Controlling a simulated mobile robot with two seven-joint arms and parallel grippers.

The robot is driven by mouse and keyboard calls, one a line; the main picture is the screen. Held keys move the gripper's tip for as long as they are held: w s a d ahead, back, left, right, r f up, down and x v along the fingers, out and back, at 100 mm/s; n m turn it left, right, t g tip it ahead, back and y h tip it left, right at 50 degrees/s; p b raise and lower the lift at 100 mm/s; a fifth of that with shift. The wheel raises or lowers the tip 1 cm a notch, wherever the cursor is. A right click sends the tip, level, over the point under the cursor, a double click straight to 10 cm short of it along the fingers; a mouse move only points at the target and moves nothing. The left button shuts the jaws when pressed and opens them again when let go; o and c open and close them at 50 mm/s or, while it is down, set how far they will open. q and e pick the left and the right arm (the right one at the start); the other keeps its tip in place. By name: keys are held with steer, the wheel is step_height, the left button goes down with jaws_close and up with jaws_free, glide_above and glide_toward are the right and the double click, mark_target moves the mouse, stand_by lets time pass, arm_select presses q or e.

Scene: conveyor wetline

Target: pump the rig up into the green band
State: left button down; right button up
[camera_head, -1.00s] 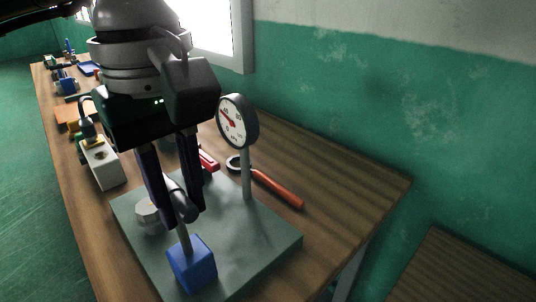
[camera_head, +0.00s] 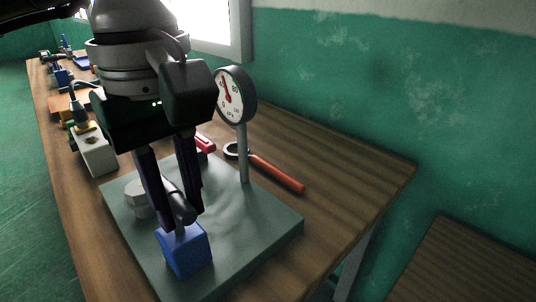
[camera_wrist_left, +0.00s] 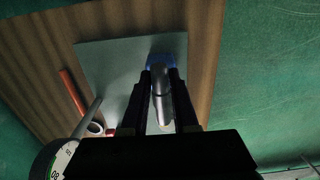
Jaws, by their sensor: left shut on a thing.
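The rig has a grey-green base plate (camera_head: 245,235) on the bench. A blue pump block (camera_head: 184,250) stands near its front corner and also shows in the left wrist view (camera_wrist_left: 160,60). The grey pump handle (camera_head: 181,207) sits low, just above the block, with little rod showing. My left gripper (camera_head: 182,218) is shut on the handle from above. A round pressure gauge (camera_head: 230,95) stands on a post; its red needle points up, slightly left. A grey-white knob (camera_head: 138,196) is on the plate left of the gripper. My right gripper is not in view.
A pale box (camera_head: 97,154) and several items stand farther down the bench.

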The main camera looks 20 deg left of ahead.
arm_select(q)
steer(key=shift+r+p, duration=1.45)
steer(key=shift+r, duration=0.95)
step_height(320, 180, down, 6)
steer(key=b, duration=0.5)
steer(key=shift+r+b, duration=0.2)
steer(key=shift+b, duration=0.15)
steer(key=shift+r+p, duration=0.3)
steer(key=shift+p, duration=0.05)
